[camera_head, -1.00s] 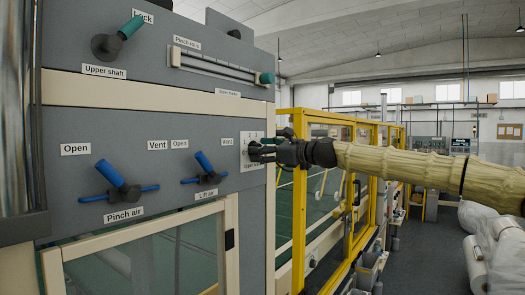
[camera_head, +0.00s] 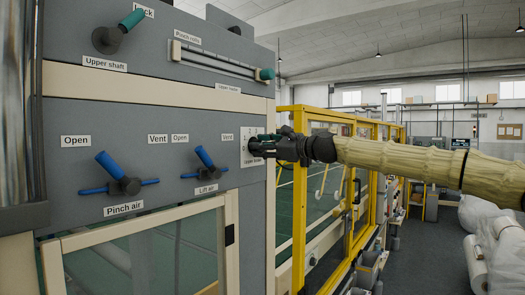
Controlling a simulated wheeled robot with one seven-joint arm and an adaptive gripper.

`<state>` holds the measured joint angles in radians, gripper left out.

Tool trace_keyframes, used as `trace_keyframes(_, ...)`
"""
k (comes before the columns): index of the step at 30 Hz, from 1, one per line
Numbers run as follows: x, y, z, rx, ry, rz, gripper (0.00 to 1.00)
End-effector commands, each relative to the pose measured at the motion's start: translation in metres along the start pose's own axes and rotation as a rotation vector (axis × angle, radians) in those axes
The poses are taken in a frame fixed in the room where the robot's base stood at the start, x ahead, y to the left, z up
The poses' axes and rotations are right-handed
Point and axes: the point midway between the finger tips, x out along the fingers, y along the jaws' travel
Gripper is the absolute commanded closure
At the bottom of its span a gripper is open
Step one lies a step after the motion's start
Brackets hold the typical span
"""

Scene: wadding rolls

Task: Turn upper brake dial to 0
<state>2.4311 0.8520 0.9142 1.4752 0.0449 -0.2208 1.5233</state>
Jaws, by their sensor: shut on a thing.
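The upper brake dial's white scale plate (camera_head: 246,152) is on the grey machine panel (camera_head: 140,130), near its right edge. My gripper (camera_head: 257,148) reaches in from the right and is shut at the plate, on the dial. The dial knob is mostly hidden by the fingers. The plate's marks are too small to read, so the dial's setting cannot be told.
Left of the dial are the blue Lift air valve (camera_head: 205,160) and Pinch air valve (camera_head: 107,165). Above are the green Upper shaft lever (camera_head: 131,20) and the Pinch rolls slider (camera_head: 220,60). A yellow guard frame (camera_head: 299,215) stands right behind my gripper.

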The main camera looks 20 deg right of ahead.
Motion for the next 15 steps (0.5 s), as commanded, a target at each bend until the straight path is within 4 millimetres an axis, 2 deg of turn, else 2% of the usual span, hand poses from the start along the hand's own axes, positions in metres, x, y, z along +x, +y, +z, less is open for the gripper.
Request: trace_keyframes(15,-0.0004,0.0005,-0.0022,-0.481,0.0,-0.004,0.89)
